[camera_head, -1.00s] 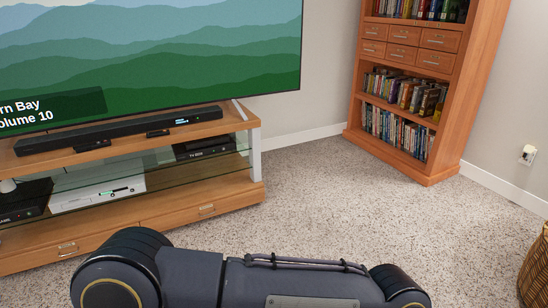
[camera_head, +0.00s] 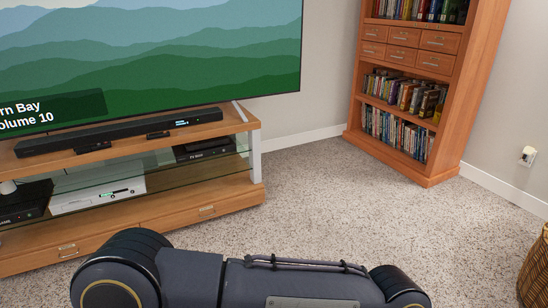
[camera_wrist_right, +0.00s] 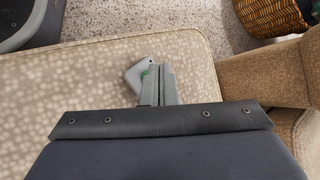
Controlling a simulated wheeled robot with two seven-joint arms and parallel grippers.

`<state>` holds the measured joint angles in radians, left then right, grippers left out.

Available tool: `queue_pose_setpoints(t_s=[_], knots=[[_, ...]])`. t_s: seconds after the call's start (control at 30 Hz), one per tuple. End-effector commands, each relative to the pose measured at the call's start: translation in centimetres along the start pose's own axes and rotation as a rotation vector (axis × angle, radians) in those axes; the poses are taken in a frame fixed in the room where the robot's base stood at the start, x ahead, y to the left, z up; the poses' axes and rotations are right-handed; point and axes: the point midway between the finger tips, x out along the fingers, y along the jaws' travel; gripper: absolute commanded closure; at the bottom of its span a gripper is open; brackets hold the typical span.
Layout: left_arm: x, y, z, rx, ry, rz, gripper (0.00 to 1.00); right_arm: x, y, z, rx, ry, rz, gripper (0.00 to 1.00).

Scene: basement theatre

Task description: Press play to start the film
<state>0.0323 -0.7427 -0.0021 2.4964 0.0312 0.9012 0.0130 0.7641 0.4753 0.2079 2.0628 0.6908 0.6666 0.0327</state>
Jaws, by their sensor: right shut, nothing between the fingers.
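The television (camera_head: 150,60) at the left of the head view shows green hills and a caption, cut off at the left, ending in "rn Bay" and "olume 10". My left gripper is in neither view.
A wooden media stand (camera_head: 205,210) holds a soundbar (camera_head: 120,132) and several boxes, including a white console (camera_head: 97,195). A tall bookcase (camera_head: 445,120) stands at the back right. Speckled carpet (camera_head: 330,205) lies clear between them. A wicker basket (camera_wrist_right: 270,15) stands near the upholstery.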

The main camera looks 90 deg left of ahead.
Motion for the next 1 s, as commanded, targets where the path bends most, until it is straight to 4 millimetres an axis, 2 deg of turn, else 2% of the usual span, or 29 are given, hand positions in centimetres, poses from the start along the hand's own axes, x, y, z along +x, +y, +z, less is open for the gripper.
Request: queue_pose_setpoints(t_s=[0.47,1.0], knots=[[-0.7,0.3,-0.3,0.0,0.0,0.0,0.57,-0.6,-0.5,0.5,0.0,0.0,0.0,1.0],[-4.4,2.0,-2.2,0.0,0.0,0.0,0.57,-4.3,-3.2,3.2,-0.002,0.0,0.0,1.0]])
